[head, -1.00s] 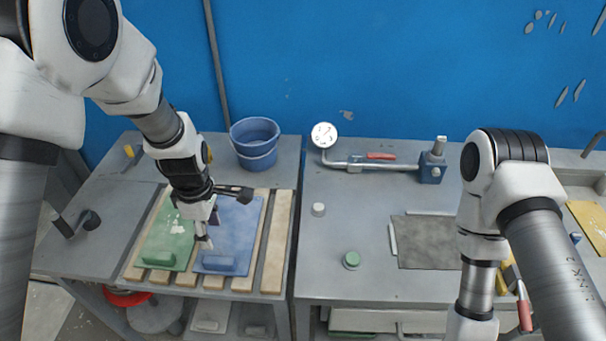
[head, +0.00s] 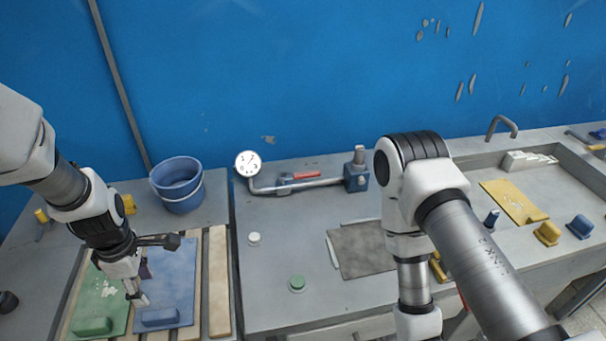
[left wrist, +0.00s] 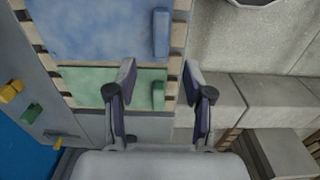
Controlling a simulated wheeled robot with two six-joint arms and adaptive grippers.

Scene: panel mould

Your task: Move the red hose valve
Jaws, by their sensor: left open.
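The red hose valve (head: 306,175) is a red lever on a grey pipe (head: 322,184). The pipe runs from a round white gauge (head: 248,163) to a blue block fitting (head: 356,176) at the back of the middle table. My left gripper (head: 141,294) is over the blue and green boards at the left, well apart from the valve. In the left wrist view, my left gripper (left wrist: 158,90) is open with nothing between its fingers. My right arm reaches over the middle table's right side; its gripper is not visible.
A blue bucket (head: 180,188) stands behind the slatted rack. A blue board (head: 166,275) and a green board (head: 105,300) lie on the slats. A grey mat (head: 358,250), a green knob (head: 297,283) and a white knob (head: 254,238) are on the middle table.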

